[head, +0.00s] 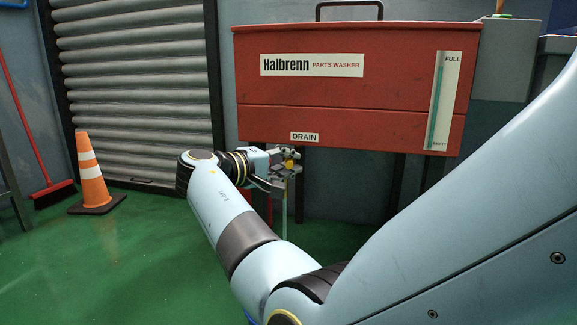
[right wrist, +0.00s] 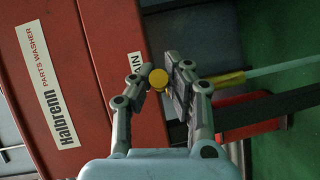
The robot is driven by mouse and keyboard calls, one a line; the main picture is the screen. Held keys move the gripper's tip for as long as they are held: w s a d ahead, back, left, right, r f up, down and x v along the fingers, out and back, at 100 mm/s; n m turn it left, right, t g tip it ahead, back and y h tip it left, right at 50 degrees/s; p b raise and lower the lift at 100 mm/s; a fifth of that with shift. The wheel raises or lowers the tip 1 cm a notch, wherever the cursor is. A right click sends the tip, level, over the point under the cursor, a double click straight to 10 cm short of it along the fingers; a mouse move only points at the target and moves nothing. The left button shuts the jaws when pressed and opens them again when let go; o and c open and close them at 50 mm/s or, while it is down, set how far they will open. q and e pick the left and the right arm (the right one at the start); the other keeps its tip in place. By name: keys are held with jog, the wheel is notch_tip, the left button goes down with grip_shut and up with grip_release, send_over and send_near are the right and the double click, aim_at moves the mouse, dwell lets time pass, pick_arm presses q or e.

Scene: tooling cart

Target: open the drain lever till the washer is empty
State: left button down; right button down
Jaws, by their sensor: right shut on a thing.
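The red parts washer (head: 350,95) stands ahead, with a DRAIN label (head: 304,137) low on its front. My right gripper (head: 284,168) is at the drain below that label. In the right wrist view, its fingers (right wrist: 159,74) are shut on the drain lever, whose round yellow knob (right wrist: 158,80) shows between them. A yellow spout (right wrist: 222,79) lies just beyond, and a pale stream (right wrist: 283,66) runs from it. The stream also shows below the gripper in the head view (head: 285,218). The level gauge (head: 443,100) shows a teal column reaching near FULL. My left gripper is out of view.
An orange cone (head: 92,180) and a red broom (head: 54,191) stand on the green floor at left. A roller shutter (head: 135,90) is behind. Dark legs stand under the washer. The floor at front left is clear.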

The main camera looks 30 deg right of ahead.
dwell(0.3)
jog(key=c, duration=1.6)
grip_release()
jog(key=shift+o, duration=0.2)
jog(key=shift+r, duration=0.1)
